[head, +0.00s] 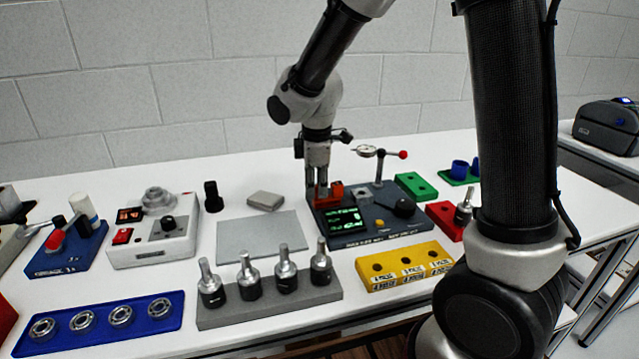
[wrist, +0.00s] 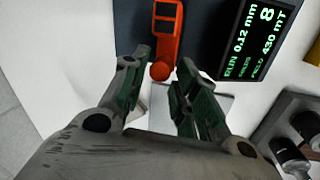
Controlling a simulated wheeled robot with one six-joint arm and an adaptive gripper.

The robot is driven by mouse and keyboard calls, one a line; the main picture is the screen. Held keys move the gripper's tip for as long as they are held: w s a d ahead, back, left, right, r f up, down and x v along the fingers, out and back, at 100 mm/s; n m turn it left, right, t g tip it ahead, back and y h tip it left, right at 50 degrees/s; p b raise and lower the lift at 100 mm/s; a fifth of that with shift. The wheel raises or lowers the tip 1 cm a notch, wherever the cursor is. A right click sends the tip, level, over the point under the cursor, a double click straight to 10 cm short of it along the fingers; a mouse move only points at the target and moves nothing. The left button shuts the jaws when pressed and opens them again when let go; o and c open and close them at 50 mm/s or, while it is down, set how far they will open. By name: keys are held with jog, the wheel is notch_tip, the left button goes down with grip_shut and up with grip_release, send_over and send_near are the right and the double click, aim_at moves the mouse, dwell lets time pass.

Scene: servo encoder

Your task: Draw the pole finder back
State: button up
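The pole finder looks to be the orange-red slider with a rounded knob at its near end; it sits on a dark tester block (head: 375,222). It shows in the head view (head: 336,189) and in the wrist view (wrist: 166,38). My gripper (head: 317,190) points down at the block's left side, close beside the orange part. In the wrist view my gripper (wrist: 163,60) is open, with the knob between its two fingertips and a visible gap on each side. The block's green-lit display (wrist: 253,40) reads 0.12 mm, 430 mT and 8.
A dial gauge (head: 366,151) with a red-tipped arm stands behind the block. A grey rack (head: 270,302) of several metal rotors and a yellow tray (head: 403,267) stand in front. A grey mat (head: 258,237) lies left. Green (head: 415,187) and red (head: 444,220) blocks stand right.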

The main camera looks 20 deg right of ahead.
jog(key=shift+o, duration=0.4)
notch_tip(320, 180, up, 12)
jog(key=s, duration=0.2)
jog(key=shift+s+a, duration=0.15)
jog(key=shift+f, duration=0.1)
jog(key=s+d+r+m+t, duration=0.2)
jog(key=s+d+m, duration=1.3)
jog(key=s+d, duration=0.3)
jog(key=s, duration=0.3)
jog(key=shift+s+d+r+m, duration=0.2)
jog(key=shift+s+r+m, duration=0.1)
jog(key=shift+s+m, duration=0.1)
dwell(0.4)
